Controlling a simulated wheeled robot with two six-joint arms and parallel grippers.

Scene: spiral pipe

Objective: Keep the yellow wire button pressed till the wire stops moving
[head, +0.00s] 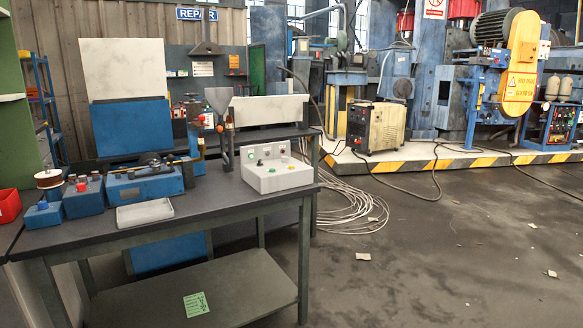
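A light grey control box (276,177) stands at the right end of the dark workbench (225,203), with several small buttons and a raised back panel. The buttons are too small to tell for sure which one is yellow. A spool of reddish-brown wire (48,179) sits at the left of the bench. A blue machine (147,185) with a brass-coloured rod along its top stands mid-bench. Neither gripper is in view. I cannot tell whether any wire moves.
A shallow pale tray (145,213) lies at the bench's front edge. A red bin (9,206) is at the far left. The floor in the right foreground is mostly open.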

